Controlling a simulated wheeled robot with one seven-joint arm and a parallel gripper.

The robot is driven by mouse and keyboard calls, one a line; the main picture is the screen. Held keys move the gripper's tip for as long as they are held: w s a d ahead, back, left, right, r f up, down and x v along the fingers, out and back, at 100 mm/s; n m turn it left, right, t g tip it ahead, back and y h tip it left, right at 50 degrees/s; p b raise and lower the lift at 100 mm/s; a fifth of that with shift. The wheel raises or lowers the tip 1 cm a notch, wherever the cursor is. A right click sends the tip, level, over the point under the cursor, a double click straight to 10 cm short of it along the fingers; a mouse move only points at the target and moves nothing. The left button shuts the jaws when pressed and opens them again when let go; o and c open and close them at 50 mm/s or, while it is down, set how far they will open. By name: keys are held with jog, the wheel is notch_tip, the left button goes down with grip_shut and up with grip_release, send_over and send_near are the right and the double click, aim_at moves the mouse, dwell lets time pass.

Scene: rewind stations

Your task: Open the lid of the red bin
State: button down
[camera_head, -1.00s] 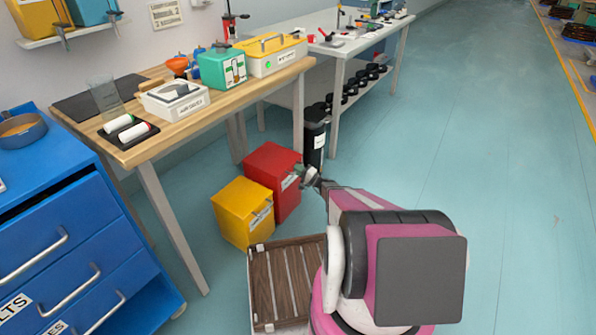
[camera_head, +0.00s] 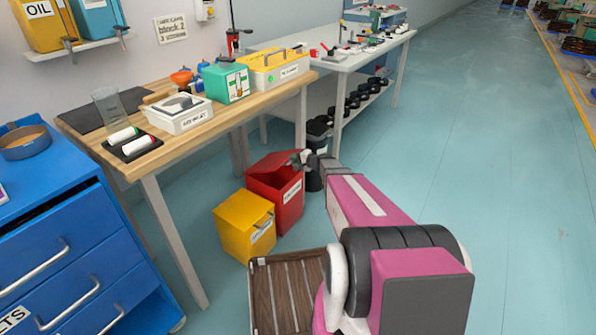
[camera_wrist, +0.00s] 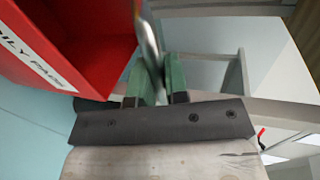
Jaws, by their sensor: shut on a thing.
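The red bin (camera_head: 286,207) stands on the floor beside the wooden bench. Its lid (camera_head: 272,163) is tilted up, with a dark gap showing beneath it. My gripper (camera_head: 301,158) is at the lid's right edge. In the wrist view, the green fingers of my gripper (camera_wrist: 156,80) are shut on a thin grey metal piece, seemingly the lid's handle or edge. Red bin surfaces (camera_wrist: 112,45) and a white label fill the left of that view. How the grey piece joins the lid cannot be made out.
A yellow bin (camera_head: 246,224) stands touching or close to the red bin's left. A wooden slatted crate (camera_head: 291,290) lies in front. A black canister (camera_head: 316,180) stands behind my gripper. Bench legs (camera_head: 173,240) flank the bins; the floor at right is clear.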

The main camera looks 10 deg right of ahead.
jog(key=w+a+r, duration=0.1)
jog(key=r, duration=0.1)
jog(key=w+a+r+g+h, duration=0.1)
jog(key=r, duration=0.1)
jog(key=w+a+r+g+h, duration=0.1)
jog(key=r, duration=0.2)
jog(key=shift+w+a, duration=0.2)
jog(key=shift+a, duration=0.05)
jog(key=w+a+r, duration=0.4)
jog(key=w+a, duration=0.3)
jog(key=w+a+r, duration=0.4)
jog(key=w+a, duration=0.3)
jog(key=shift+w+a+r, duration=0.25)
jog(key=shift+r, duration=0.1)
jog(key=c, duration=1.1)
grip_release()
jog(key=shift+c, duration=0.2)
